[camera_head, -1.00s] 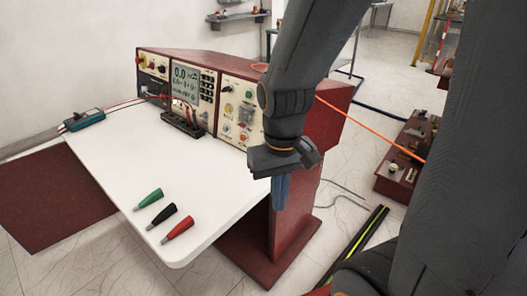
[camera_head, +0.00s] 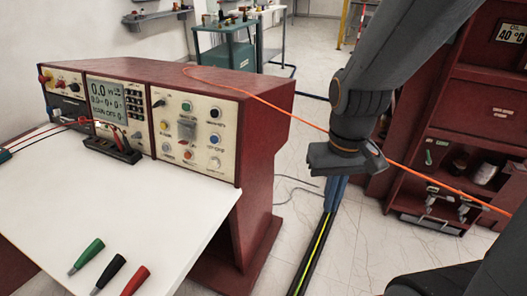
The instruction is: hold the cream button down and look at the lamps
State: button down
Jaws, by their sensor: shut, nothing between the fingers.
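The control panel (camera_head: 195,130) is the cream right-hand face of the red console. A pale, cream-looking round button (camera_head: 214,163) sits at its lower right. Small round coloured buttons or lamps show on the same panel: a green one (camera_head: 186,106), a black one (camera_head: 215,113), a blue one (camera_head: 214,139) and an orange one (camera_head: 187,155). I cannot tell which are lamps or whether any is lit. My gripper (camera_head: 335,194) points down, shut and empty, right of the console and apart from it. Its blue fingers are partly hidden by the wrist.
The console (camera_head: 255,150) has a display (camera_head: 106,98) and a white worktop (camera_head: 165,215) holding green, black and red plugs (camera_head: 110,270). An orange cable (camera_head: 300,119) runs from the console top behind my arm. A red cabinet (camera_head: 470,110) stands at the right.

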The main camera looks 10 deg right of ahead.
aim_at(213, 164)
jog(key=z, duration=0.95)
jog(key=k, duration=1.2)
jog(key=u, duration=1.8)
jog(key=i, duration=0.5)
jog(key=z, duration=0.1)
